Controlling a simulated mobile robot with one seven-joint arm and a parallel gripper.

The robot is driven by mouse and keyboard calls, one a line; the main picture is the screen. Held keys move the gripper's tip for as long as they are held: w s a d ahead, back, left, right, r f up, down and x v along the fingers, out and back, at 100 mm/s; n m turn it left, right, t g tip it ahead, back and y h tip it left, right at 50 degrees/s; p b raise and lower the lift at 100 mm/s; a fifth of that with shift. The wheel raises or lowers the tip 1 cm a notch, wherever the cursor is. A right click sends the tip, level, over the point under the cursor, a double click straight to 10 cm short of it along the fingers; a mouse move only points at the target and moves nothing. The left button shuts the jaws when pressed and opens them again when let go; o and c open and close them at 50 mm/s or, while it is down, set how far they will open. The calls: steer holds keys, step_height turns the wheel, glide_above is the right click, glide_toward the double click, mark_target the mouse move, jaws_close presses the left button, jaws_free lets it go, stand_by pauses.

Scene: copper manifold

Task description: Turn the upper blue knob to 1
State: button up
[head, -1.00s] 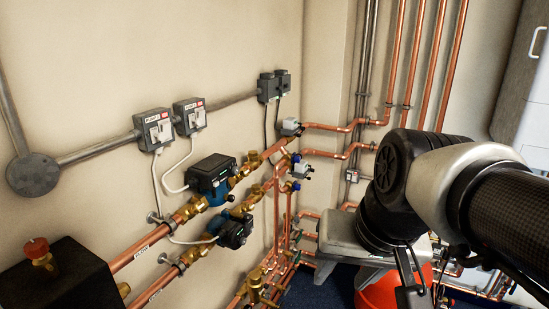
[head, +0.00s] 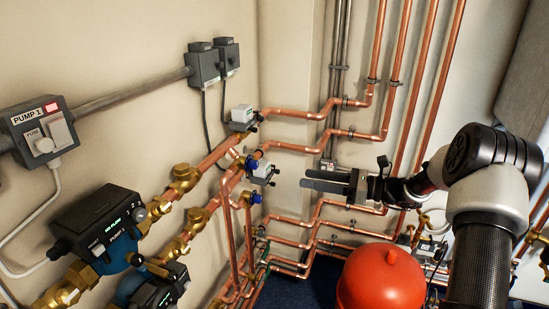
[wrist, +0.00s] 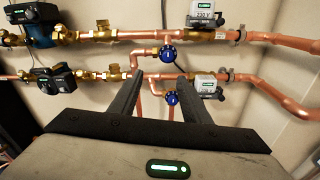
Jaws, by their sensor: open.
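The upper blue knob (wrist: 168,53) sits on a copper pipe, ahead of my fingers in the wrist view. In the head view the upper blue knob (head: 251,162) is beside a grey valve actuator. A lower blue knob (wrist: 171,98) shows between my fingers in the wrist view and below the upper one in the head view (head: 256,198). My gripper (head: 304,178) is open and empty, to the right of both knobs and apart from them. Its fingertips (wrist: 160,76) point toward the pipes. The knob markings are too small to read.
Grey actuators (wrist: 201,18) and (wrist: 205,86) sit close to the right of the knobs. Copper pipes (head: 320,115) run along the wall behind. Pump 1 (head: 108,230) is at left. A red vessel (head: 382,283) stands below my arm.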

steer(key=w+d, duration=0.1)
steer(key=p, duration=0.1)
glide_toward(257, 165)
steer(key=shift+m+t, duration=0.4)
steer(key=x, duration=0.8)
steer(key=shift+a+f, duration=0.25)
steer(key=shift+a, duration=0.1)
steer(key=c, duration=1)
steer(key=shift+c, duration=0.2)
